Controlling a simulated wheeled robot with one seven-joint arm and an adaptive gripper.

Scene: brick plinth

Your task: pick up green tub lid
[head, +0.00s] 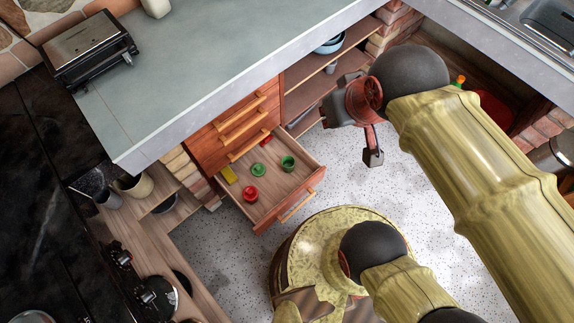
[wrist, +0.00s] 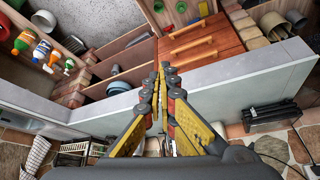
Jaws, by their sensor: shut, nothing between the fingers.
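The green tub lid (head: 258,170) looks like a small round green piece lying in the open drawer (head: 302,186), near its middle. A green tub (head: 288,163) stands to its right, apart from it. My gripper (head: 373,158) is outside the drawer, to its right, in front of the shelves and well away from the lid. In the wrist view my gripper (wrist: 160,72) is shut with nothing between its fingertips. The drawer is at the top edge of that view, where its small contents are partly cut off and hard to tell apart.
The drawer also holds a red tub (head: 250,194), another red piece (head: 266,140) and a yellow block (head: 229,174). The grey countertop (head: 200,70) overhangs behind the drawer. Open shelves (head: 325,75) with a blue bowl (head: 331,44) are beside it. Speckled floor is clear right of the drawer.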

